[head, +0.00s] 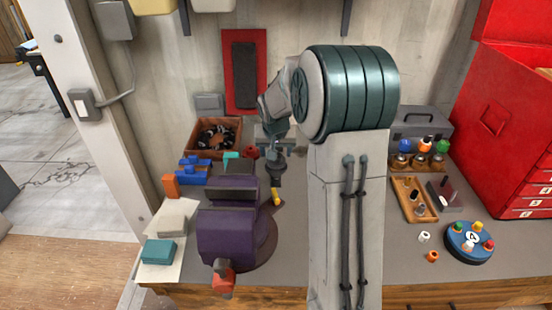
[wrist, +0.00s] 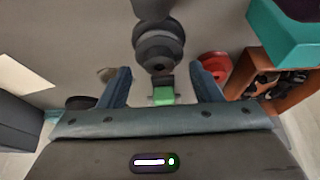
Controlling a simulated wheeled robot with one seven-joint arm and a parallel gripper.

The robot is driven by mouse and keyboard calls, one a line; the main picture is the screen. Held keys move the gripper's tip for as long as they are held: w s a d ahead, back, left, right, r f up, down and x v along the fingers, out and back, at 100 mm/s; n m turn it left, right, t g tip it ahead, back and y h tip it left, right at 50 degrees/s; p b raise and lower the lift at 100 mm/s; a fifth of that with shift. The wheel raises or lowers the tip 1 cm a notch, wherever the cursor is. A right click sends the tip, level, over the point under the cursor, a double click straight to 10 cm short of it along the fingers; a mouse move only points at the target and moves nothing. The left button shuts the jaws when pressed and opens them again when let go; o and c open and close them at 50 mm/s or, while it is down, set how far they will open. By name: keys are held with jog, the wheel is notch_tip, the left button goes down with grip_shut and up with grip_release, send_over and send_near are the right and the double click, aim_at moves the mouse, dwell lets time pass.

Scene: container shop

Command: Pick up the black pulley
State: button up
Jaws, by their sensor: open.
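The black pulley (wrist: 158,45) appears in the wrist view as a dark, stepped round piece, just beyond and between my fingertips. In the head view a dark stepped piece (head: 275,172), which looks like the same pulley, shows just below my gripper (head: 277,150). My gripper (wrist: 160,75) is open, with one finger on each side and nothing clamped. A small green piece (wrist: 162,96) shows between the fingers, nearer the palm. I cannot tell whether the fingers touch the pulley.
A red round part (wrist: 216,65) lies close to the right finger. A wooden box of dark parts (head: 213,152) stands at the back left. A purple vise (head: 228,230) stands in front. A red cabinet (head: 500,130) is at the right.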

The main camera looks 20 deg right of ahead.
jog(key=shift+x, duration=1.15)
jog(key=c, duration=0.8)
jog(key=shift+r, duration=0.15)
